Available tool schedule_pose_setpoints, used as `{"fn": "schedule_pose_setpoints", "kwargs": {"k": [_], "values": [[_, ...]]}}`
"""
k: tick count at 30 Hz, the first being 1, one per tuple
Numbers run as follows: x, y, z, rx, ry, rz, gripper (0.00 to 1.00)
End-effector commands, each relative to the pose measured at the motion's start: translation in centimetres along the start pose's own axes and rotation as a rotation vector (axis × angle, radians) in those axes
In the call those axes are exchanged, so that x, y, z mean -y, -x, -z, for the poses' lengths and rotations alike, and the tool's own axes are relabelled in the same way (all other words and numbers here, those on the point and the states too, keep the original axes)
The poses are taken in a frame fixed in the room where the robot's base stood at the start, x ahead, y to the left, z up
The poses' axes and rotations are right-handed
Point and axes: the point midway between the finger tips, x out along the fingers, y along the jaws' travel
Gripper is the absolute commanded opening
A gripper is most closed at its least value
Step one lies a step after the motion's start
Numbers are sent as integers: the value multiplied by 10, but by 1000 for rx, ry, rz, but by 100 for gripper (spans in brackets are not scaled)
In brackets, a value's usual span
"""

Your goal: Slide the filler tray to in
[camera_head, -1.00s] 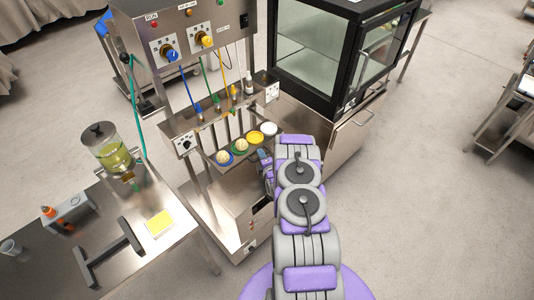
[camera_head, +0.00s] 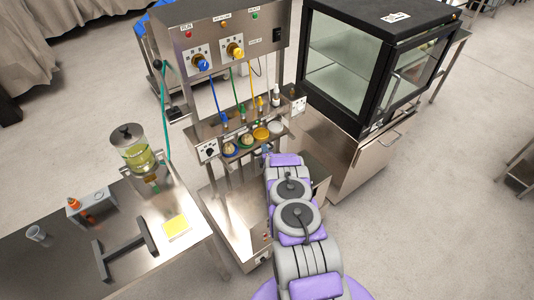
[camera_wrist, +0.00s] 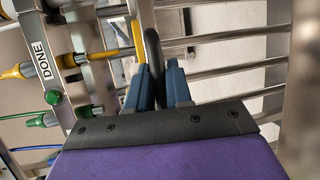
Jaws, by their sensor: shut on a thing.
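The filler tray shows in the head view as a row of cups at the front of the steel filling machine (camera_head: 235,40). The blue and green cups hold pale dough. My gripper (camera_wrist: 157,75) is shut on a dark curved handle (camera_wrist: 152,45) in the wrist view, with a blue fingertip on each side. In the head view my arm mostly hides the gripper and handle.
A glass-fronted black cabinet (camera_head: 350,55) stands right of the machine. A steel table (camera_head: 130,235) at the left carries a drink dispenser (camera_head: 137,157) and a yellow pad (camera_head: 177,227). Metal rails (camera_wrist: 225,80) run close beside my gripper.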

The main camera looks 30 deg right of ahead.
Motion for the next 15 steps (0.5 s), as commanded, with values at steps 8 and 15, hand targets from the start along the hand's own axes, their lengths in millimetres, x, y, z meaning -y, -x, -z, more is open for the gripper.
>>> {"fn": "schedule_pose_setpoints", "kwargs": {"k": [8, 15], "values": [[2, 0, 4, -9, 1, 5, 0], [0, -1, 5, -10, 1, 0, 40]]}}
